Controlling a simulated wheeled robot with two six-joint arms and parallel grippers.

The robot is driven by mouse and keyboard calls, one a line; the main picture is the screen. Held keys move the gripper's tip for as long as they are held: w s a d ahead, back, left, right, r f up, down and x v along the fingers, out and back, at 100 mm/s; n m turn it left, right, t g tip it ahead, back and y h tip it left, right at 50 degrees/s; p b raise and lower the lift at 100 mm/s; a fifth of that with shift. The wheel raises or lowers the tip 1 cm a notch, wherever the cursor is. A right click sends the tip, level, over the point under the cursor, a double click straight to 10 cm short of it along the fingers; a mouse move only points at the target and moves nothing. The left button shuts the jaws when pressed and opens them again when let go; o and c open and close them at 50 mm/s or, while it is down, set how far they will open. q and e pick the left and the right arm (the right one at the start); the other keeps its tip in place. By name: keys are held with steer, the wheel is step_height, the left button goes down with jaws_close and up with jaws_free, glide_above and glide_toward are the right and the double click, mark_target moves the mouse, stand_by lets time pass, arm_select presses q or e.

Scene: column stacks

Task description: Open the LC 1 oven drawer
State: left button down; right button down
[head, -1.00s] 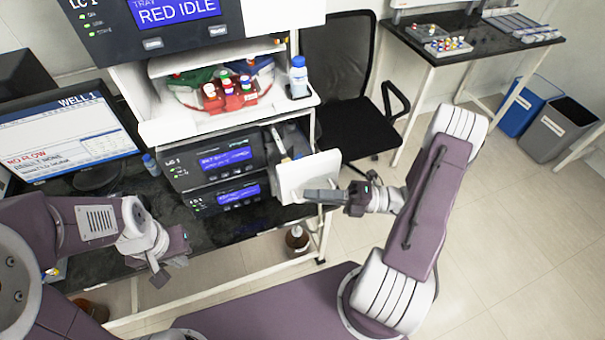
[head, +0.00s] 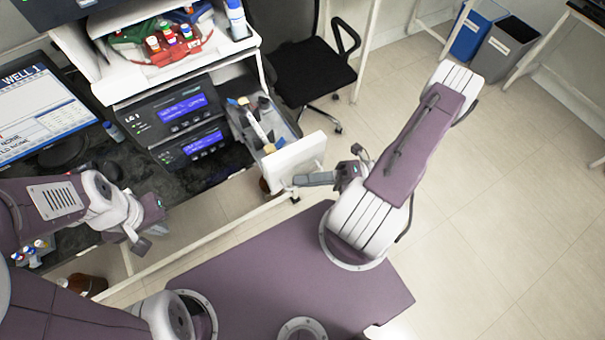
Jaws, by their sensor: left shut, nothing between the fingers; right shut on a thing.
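The LC 1 oven drawer (head: 295,160) is a tray with a white front panel, and it stands pulled out from the right part of the LC 1 unit (head: 165,113). Its inside shows, with a long pale part and small blue pieces in it. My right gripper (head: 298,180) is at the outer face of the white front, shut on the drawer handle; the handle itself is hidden. My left gripper (head: 146,238) is shut and empty, to the left of the drawer near the bench front.
A tray of coloured-cap vials (head: 170,42) and a white bottle (head: 236,18) stand on top of the stack. A monitor (head: 50,105) is at the left. A black chair (head: 300,65) stands behind the drawer.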

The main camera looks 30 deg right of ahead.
stand_by(0.3)
steer(key=c, duration=1.5)
jaws_free()
steer(key=shift+w, duration=0.1)
steer(key=shift+c, duration=0.2)
steer(key=b+v, duration=0.2)
steer(key=v, duration=0.7)
steer(key=shift+d, duration=0.1)
